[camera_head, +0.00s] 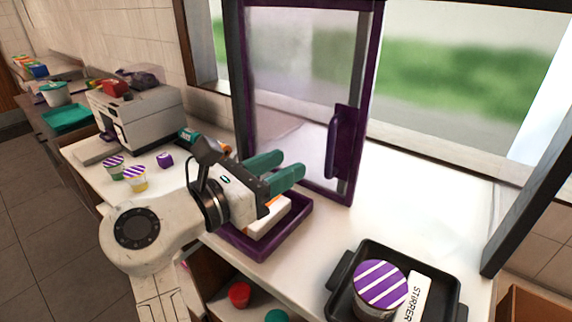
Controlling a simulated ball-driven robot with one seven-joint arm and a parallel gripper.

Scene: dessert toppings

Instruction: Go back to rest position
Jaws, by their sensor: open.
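My gripper (286,168) is open, with two green fingers pointing right. It is empty and is seen above a purple tray (262,246) on the white counter (322,210). A white and orange item lies in that tray, partly hidden by my gripper. My arm reaches up from the bottom left of the view.
A purple-framed glass door (352,190) with a handle stands just right of my gripper. A black tray (352,257) holds a purple-striped tub (381,284) and a stirrer box (414,298). A white machine (150,115) and small striped cups (135,178) stand left.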

